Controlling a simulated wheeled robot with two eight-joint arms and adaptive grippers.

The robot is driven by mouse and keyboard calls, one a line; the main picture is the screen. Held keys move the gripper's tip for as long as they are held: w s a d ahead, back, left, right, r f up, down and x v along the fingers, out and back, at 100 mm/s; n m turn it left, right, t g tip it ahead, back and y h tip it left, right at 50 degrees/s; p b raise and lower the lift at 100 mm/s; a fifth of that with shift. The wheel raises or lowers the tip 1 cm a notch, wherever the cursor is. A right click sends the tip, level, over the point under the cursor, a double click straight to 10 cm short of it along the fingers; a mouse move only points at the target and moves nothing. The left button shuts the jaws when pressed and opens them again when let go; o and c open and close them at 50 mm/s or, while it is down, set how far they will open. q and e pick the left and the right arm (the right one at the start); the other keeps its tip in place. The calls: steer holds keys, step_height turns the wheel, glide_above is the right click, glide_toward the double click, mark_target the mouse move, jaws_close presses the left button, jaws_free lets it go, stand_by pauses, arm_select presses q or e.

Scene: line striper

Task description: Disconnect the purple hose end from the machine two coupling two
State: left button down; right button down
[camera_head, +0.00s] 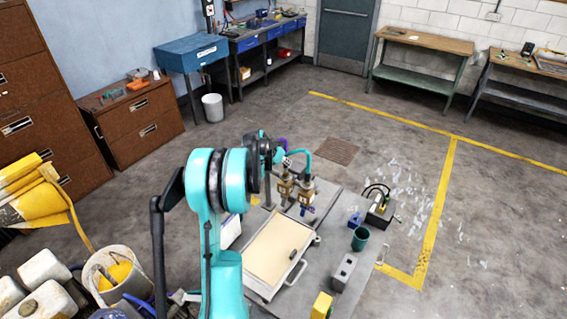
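Two brass-coloured coupling bodies, one on the left (285,187) and one on the right (305,194), stand side by side at the far part of the grey work surface. A curved teal hose (303,154) arches just above them. A small purple piece (282,144) shows behind my wrist; I cannot tell whether it is the purple hose end. My teal arm, which I take as the left, rises through the foreground and reaches toward the couplings. Its wrist and the clutter there hide the fingers and any contact. My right gripper is not in view.
A cream-topped tray (275,250) lies before the couplings. A green cup (360,238), a blue block (355,219), a grey box (344,272) and a yellow item (321,306) stand to its right. A white bucket (117,274) and jugs crowd the lower left. Floor beyond is open.

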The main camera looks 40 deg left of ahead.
arm_select(q)
step_height(320, 180, up, 3)
steer(key=shift+f+p, duration=0.1)
steer(key=shift+p, duration=0.45)
